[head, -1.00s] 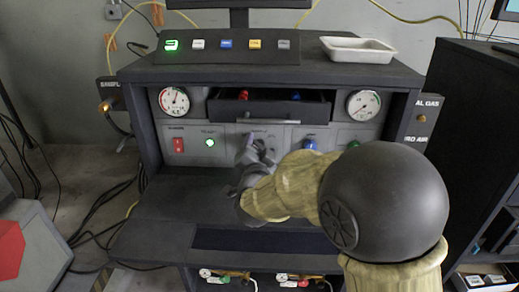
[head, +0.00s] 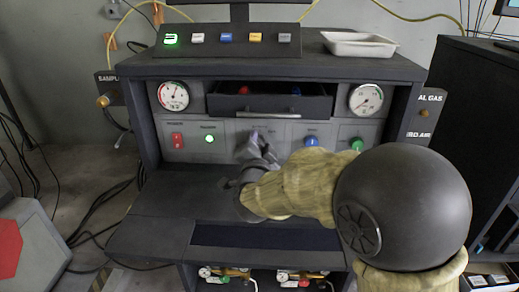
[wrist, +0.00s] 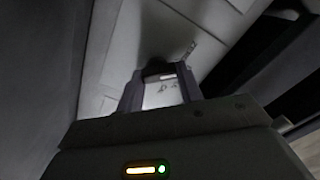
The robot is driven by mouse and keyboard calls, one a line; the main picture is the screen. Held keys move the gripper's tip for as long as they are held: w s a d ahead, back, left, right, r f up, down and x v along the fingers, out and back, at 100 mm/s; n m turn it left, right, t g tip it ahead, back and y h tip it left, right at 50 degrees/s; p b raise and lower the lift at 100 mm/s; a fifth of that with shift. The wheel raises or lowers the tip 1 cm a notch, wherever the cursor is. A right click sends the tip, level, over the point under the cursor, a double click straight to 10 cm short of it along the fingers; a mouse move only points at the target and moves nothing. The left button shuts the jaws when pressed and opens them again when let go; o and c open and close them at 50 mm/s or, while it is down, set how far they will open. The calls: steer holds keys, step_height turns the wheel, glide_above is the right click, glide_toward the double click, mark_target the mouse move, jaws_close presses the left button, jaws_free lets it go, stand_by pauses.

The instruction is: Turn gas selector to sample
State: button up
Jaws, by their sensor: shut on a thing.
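My gripper (head: 257,148) is at the middle of the grey control panel (head: 227,153), between the green lamp and the blue knob. The gas selector is mostly hidden behind my fingers in the head view. In the wrist view my gripper (wrist: 162,76) has its fingertips against the panel face, closed on a small dark knob, which I take to be the gas selector (wrist: 180,52). The wrist view is dim, and the pointer direction of the selector cannot be read.
An open drawer (head: 270,114) juts out above my gripper, between two round gauges (head: 173,95) (head: 366,98). A red switch (head: 177,140) and a lit green lamp (head: 209,139) are at left. A blue knob (head: 311,141) is close at right. The dark shelf (head: 165,203) below is bare.

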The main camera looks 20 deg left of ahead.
steer(key=m+b, duration=0.4)
steer(key=shift+f+b, duration=0.35)
steer(key=shift+b, duration=0.05)
steer(key=m+b, duration=0.3)
steer(key=shift+r+m+b, duration=0.15)
steer(key=shift+m+b, duration=0.3)
steer(key=shift+m, duration=0.05)
steer(key=shift+r, duration=0.1)
steer(key=o, duration=1)
steer(key=shift+d, duration=0.1)
